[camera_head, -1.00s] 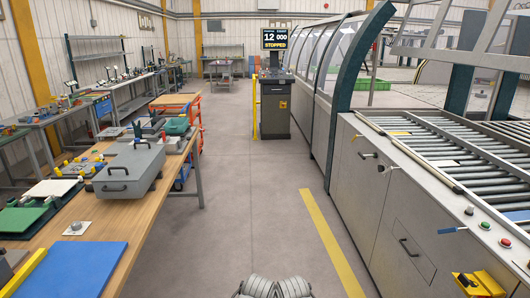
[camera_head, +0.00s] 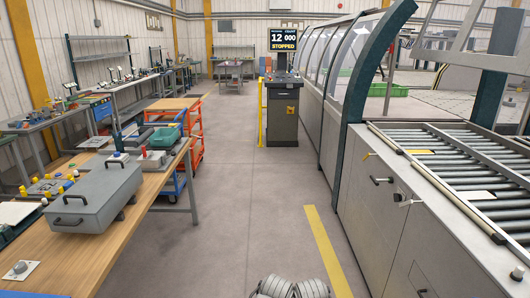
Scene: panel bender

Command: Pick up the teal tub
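A green-teal, tub-like item (camera_head: 163,137) stands on the far part of the wooden workbench at left, behind the grey lidded case. It is small in view, and I cannot tell for sure that it is the teal tub. Neither of my grippers shows in the head view. Only grey ribbed parts of my own body show at the bottom edge, well apart from the bench.
A grey lidded case (camera_head: 95,195) sits on the wooden workbench (camera_head: 95,246). An orange cart (camera_head: 192,125) stands beyond it. The panel bender (camera_head: 385,215) lines the right, and a console (camera_head: 283,110) stands ahead. The floor (camera_head: 238,200) between is clear.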

